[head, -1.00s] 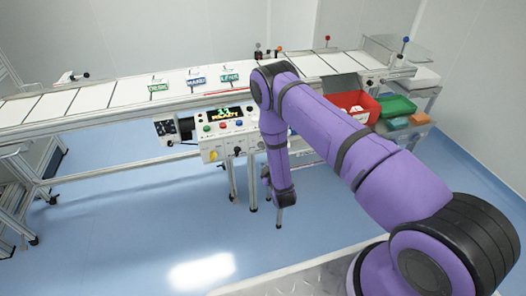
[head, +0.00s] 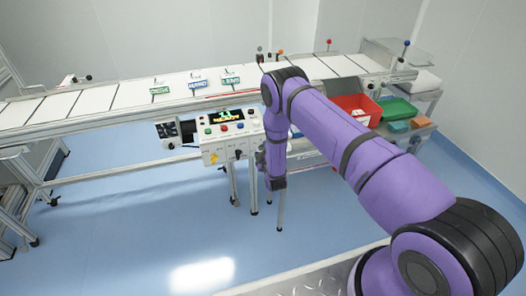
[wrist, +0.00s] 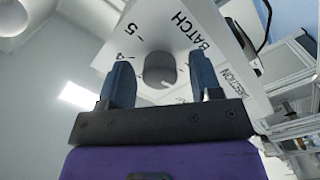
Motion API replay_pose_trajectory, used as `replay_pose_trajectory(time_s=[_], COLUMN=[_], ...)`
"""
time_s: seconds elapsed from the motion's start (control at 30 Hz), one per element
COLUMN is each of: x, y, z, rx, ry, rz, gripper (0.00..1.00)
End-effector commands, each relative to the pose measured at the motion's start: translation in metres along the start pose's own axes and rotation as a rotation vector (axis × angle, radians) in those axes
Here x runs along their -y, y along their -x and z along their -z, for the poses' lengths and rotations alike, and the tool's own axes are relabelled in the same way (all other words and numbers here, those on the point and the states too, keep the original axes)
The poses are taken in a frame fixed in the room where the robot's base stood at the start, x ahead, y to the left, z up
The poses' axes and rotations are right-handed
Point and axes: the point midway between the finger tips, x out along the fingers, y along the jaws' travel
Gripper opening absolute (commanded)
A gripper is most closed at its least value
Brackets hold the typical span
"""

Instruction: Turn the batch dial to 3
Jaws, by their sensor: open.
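The batch dial (wrist: 160,70) is a round dark grey knob on a white panel, seen close up in the wrist view. The word BATCH and the marks 5 and 4 show around it; its pointer setting is not clear. My gripper (wrist: 162,78) is open, with one dark finger on each side of the dial in the picture. I cannot tell whether the fingers touch it. In the head view the control panel (head: 225,141) hangs on the conveyor's front, with my wrist close at its right end. The fingertips are not clear there.
The panel carries a lit display (head: 224,115), coloured buttons, a yellow knob (head: 213,157) and a black knob (head: 238,154). The conveyor (head: 110,97) runs behind. A red bin (head: 355,104) and a green bin (head: 396,110) stand right. Floor in front is clear.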

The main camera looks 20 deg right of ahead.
Motion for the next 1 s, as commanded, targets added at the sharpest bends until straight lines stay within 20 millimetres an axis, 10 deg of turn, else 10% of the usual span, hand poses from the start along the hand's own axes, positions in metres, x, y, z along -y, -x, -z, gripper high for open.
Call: replay_pose_trajectory(time_s=[0.27, 0.5, 1.0], x=[0.0, -0.0001, -0.0003], y=[-0.0011, -0.001, -0.0008], z=[-0.0003, -0.0003, -0.0014], rx=[0.001, 0.001, 0.002], ry=[0.0, 0.0, -0.132], rz=[0.0, 0.0, 0.0], gripper=[0.58, 0.09, 0.09])
